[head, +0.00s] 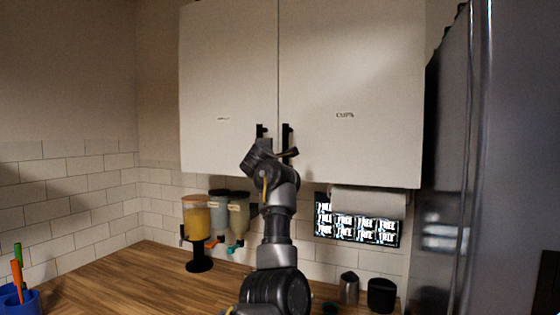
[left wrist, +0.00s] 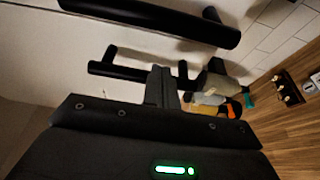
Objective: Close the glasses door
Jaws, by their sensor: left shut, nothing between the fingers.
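The glasses door is the left white cabinet door (head: 228,90); its small label is too blurred to read. It looks flush or nearly flush with the right door (head: 350,90), marked CUPS. A small gap cannot be ruled out. Black vertical handles (head: 261,131) (head: 287,138) sit at the doors' inner lower edges. My left gripper (head: 266,156) is at the lower ends of the handles, covering part of them. In the left wrist view its fingers (left wrist: 163,87) are together and empty, close to one black handle (left wrist: 110,69). Contact cannot be told. My right gripper is not in view.
Dispensers (head: 197,222) stand on the wooden counter (head: 120,285) below. A paper roll (head: 368,201) and a lit sign (head: 357,224) are under the right door. A tall grey fridge (head: 500,150) stands at the right. A blue holder (head: 22,303) is at lower left.

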